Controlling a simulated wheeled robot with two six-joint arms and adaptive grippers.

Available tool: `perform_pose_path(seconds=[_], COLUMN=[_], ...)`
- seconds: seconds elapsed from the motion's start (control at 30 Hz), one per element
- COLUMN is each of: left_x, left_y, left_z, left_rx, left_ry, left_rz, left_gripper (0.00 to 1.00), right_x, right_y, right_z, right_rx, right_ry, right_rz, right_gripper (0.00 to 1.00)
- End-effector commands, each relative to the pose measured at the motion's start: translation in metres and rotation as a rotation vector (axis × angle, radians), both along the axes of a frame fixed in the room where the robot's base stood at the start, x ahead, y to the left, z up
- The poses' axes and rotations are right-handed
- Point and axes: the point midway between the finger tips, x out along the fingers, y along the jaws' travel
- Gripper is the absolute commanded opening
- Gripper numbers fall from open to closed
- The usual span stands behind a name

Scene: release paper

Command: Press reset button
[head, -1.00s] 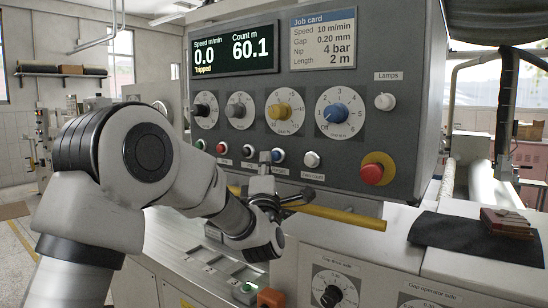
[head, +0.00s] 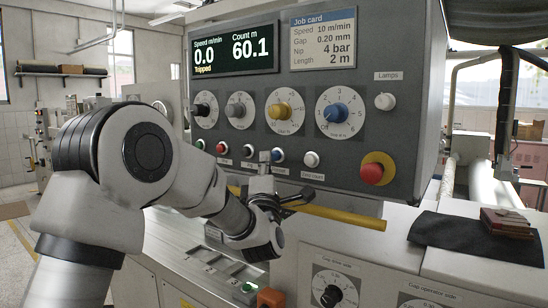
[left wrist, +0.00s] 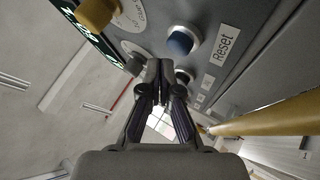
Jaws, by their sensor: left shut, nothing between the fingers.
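The blue reset button (head: 278,155) sits in the row of push buttons under the dials on the grey control panel. In the left wrist view the blue button (left wrist: 182,40) shows beside its "Reset" label (left wrist: 222,47). My left gripper (head: 264,157) is shut and empty, with its fingertips pointing up near the panel, just left of the blue button in the head view. In the left wrist view the closed fingertips (left wrist: 160,66) lie below and left of the blue button. I see no clear contact with it. My right gripper is not in view.
A yellow bar (head: 335,217) runs below the buttons, close to my gripper. A white button (head: 311,159) and a red mushroom button (head: 372,173) are to the right. Black (head: 248,150) and red (head: 221,147) buttons are to the left. The display (head: 236,52) reads "Tripped".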

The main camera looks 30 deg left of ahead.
Motion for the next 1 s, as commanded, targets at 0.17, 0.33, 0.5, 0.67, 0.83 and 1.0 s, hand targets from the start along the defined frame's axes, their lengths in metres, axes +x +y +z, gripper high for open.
perform_pose_path(seconds=[0.17, 0.33, 0.5, 0.67, 0.83, 1.0], left_x=[0.002, 0.008, 0.008, 0.008, 0.010, 0.012], left_y=[0.000, -0.001, -0.001, -0.001, -0.001, -0.001], left_z=[-0.001, -0.001, 0.000, 0.000, 0.000, 0.000], left_rx=[0.000, 0.000, 0.000, 0.000, 0.000, 0.000], left_ry=[0.000, -0.001, 0.000, 0.000, 0.000, 0.000], left_rz=[0.000, 0.000, 0.000, 0.000, 0.000, 0.000], left_gripper=[0.00, 0.00, 0.00, 0.00, 0.00, 0.00], right_x=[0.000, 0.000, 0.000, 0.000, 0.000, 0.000], right_y=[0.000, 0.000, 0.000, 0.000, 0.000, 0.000], right_z=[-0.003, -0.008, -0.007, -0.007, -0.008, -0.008], right_rx=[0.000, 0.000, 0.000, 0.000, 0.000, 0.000], right_ry=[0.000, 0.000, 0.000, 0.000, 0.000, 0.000], right_rz=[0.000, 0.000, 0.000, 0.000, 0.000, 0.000], right_gripper=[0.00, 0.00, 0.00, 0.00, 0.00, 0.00])
